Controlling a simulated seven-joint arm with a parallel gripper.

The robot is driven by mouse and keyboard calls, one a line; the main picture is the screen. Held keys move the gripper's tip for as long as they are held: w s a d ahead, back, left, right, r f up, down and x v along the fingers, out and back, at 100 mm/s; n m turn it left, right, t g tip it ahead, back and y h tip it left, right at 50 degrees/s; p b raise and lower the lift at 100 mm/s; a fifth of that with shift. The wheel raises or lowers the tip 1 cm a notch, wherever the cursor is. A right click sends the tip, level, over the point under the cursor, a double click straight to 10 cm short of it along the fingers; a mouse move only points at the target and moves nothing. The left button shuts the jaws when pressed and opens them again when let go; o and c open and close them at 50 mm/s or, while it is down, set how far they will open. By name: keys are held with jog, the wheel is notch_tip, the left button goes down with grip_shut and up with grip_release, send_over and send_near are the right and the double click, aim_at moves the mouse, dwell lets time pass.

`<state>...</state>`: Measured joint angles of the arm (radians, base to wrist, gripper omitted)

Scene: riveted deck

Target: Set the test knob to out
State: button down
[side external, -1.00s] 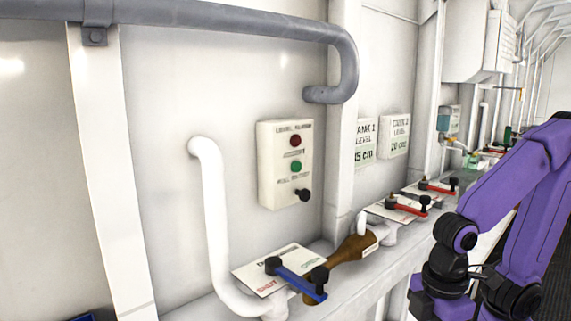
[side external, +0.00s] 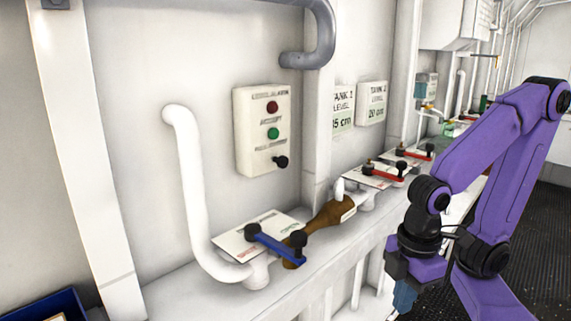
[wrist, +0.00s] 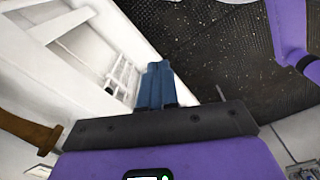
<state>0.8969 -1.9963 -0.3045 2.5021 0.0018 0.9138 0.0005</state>
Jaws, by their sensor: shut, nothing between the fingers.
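The test knob is the black knob (side external: 281,162) at the lower right of the white level alarm box (side external: 246,150) on the wall. It stands out from the box face on a short stem; I cannot tell its exact setting. The box also has a red light (side external: 272,107) above a green one (side external: 273,133). My gripper (side external: 404,298) hangs low at the right in the side view, well apart from the box, pointing down. In the wrist view its blue fingers (wrist: 157,85) are together with nothing between them. The knob is not in the wrist view.
Red-handled valves (side external: 376,170) sit further right. A white bent pipe (side external: 190,190) rises left of the box. Dark deck (wrist: 225,50) is open beneath my gripper.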

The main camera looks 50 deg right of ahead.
jog(key=c, duration=1.4)
grip_release()
jog(key=o, duration=0.5)
jog(key=shift+a+r, duration=0.1)
jog(key=shift+r, duration=0.35)
jog(key=shift+o, duration=0.2)
notch_tip(320, 180, up, 19)
jog(key=s+a+m+g+y, duration=0.1)
jog(key=a+m+y, duration=0.2)
jog(key=a+y, duration=0.95)
jog(key=w+a+r+m+t+y, duration=0.1)
jog(key=w+a+r+m+t, duration=0.4)
jog(key=w+a+m+t, duration=0.6)
jog(key=m+t+h, duration=0.7)
jog(key=m+h, duration=1.3)
jog(key=m, duration=0.1)
send_near(284, 163)
jog(key=s+a+r, duration=0.4)
jog(key=s+r, duration=0.1)
jog(key=s, duration=0.1)
notch_tip(284, 163, down, 5)
jog(key=d, duration=0.1)
jog(key=shift+g+h, duration=0.3)
jog(key=shift+h, duration=0.15)
jog(key=x, duration=1.7)
jog(key=shift+w, duration=0.25)
